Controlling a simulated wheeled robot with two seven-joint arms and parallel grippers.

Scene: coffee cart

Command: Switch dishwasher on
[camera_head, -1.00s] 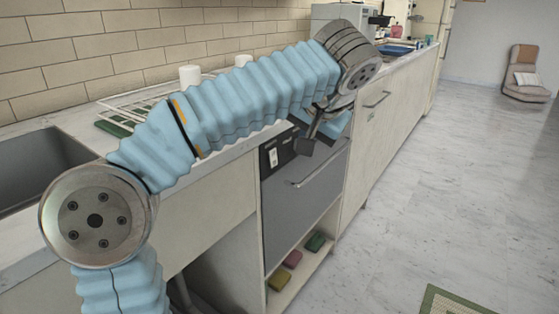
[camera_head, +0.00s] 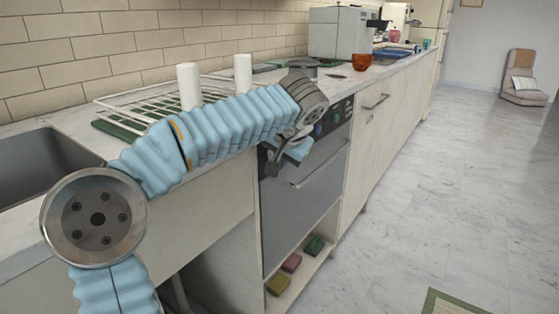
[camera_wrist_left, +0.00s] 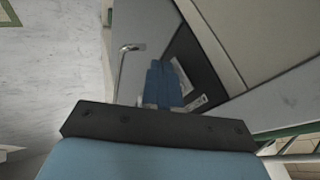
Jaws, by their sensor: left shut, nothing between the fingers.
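The dishwasher (camera_head: 305,205) is a grey-fronted unit under the counter, with a bar handle and a black control panel (camera_head: 340,116) along its top. Dark round knobs show on the panel's right part; its left part is hidden behind my left arm. My left gripper (camera_head: 297,149) is at the panel, above the handle. In the left wrist view my left gripper (camera_wrist_left: 160,70) shows blue fingers, shut and empty, beside the black panel (camera_wrist_left: 205,65). A white switch (camera_wrist_left: 196,102) on the panel lies close to the fingers; I cannot tell whether they touch. The handle (camera_wrist_left: 124,65) is also visible there.
A sink (camera_head: 40,165) and a wire dish rack (camera_head: 125,105) with two white cylinders are on the counter at left. An orange cup (camera_head: 361,63) and a coffee machine (camera_head: 340,33) stand farther back. Sponges (camera_head: 291,262) lie on the shelf below.

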